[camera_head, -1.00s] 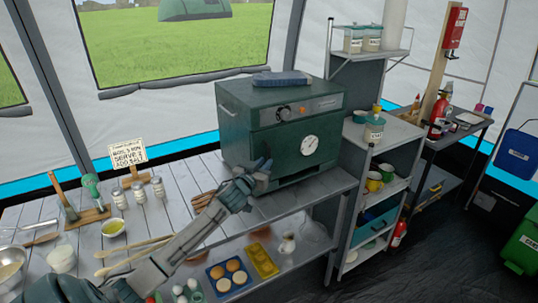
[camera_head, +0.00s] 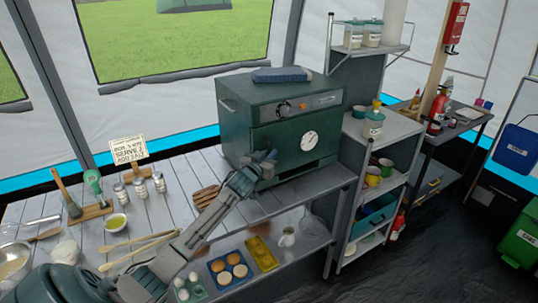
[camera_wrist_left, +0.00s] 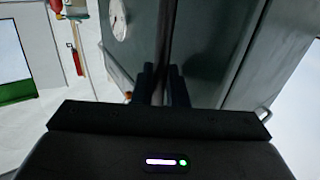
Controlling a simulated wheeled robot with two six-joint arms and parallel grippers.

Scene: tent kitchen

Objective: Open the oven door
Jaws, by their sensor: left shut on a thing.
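The dark green oven (camera_head: 250,98) stands on the slatted table, with a control panel on top of its front. Its front door (camera_head: 330,147) carries a round white dial and looks closed. My left gripper (camera_head: 267,160) is at the lower left of the oven front. In the left wrist view my left gripper (camera_wrist_left: 164,75) is shut on a thin dark bar (camera_wrist_left: 167,30), which looks like the door handle. The oven front (camera_wrist_left: 205,45) lies close behind it, and the white dial shows at the upper left. My right gripper is not in view.
The slatted table (camera_head: 185,190) holds jars, spoons and a sign (camera_head: 128,151) left of the oven. A blue thing (camera_head: 281,75) lies on top of the oven. A shelf unit (camera_head: 385,128) stands close to the oven's right. A lower shelf holds trays of food.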

